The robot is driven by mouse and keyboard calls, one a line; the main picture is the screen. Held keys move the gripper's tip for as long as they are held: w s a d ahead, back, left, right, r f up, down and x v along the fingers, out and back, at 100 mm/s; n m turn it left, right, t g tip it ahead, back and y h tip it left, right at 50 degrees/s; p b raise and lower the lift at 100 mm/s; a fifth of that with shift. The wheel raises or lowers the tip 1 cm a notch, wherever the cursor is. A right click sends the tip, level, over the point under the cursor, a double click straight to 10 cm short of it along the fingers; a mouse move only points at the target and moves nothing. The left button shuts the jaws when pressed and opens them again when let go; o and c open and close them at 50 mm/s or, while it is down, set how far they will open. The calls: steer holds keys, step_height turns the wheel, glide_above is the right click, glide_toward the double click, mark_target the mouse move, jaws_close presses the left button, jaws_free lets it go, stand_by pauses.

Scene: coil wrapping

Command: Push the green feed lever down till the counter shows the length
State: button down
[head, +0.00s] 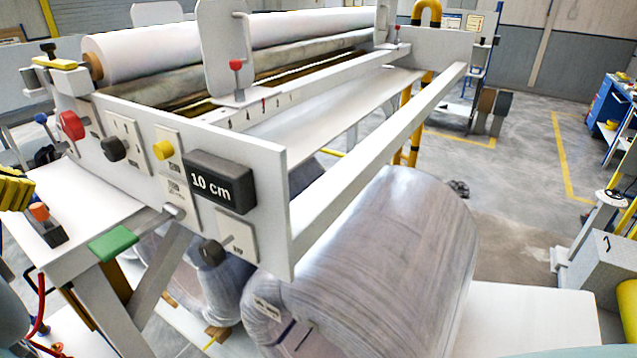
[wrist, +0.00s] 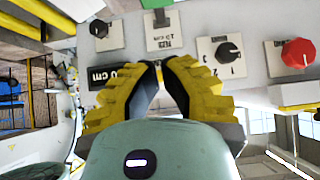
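The green feed lever (head: 113,243) sticks out at the lower front of the white machine. Its green end also shows at the top edge of the wrist view (wrist: 156,3). The dark counter (head: 218,182) on the front panel reads 10 cm; in the wrist view it (wrist: 104,77) is partly hidden behind a finger. My gripper (head: 32,190) is at the left edge of the head view, left of the lever and apart from it. Its yellow fingers in the wrist view (wrist: 161,66) are nearly together at the tips, with nothing seen held.
The panel carries a red knob (head: 71,126), a black knob (head: 113,149), a yellow button (head: 163,150) and a lower black knob (head: 213,252). A small orange-topped block (head: 42,220) stands on the white side table. A large wrapped roll (head: 390,260) lies at the right.

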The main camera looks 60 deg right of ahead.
steer(key=shift+s, duration=0.1)
stand_by(0.3)
steer(key=p, duration=0.6)
glide_above(128, 233)
steer(key=a, duration=0.2)
steer(key=f, duration=0.7)
steer(key=shift+s+a+f, duration=0.15)
steer(key=shift+a+f, duration=0.05)
steer(key=shift+a+f+p, duration=0.1)
steer(key=shift+f+p, duration=0.95)
steer(key=shift+f, duration=0.85)
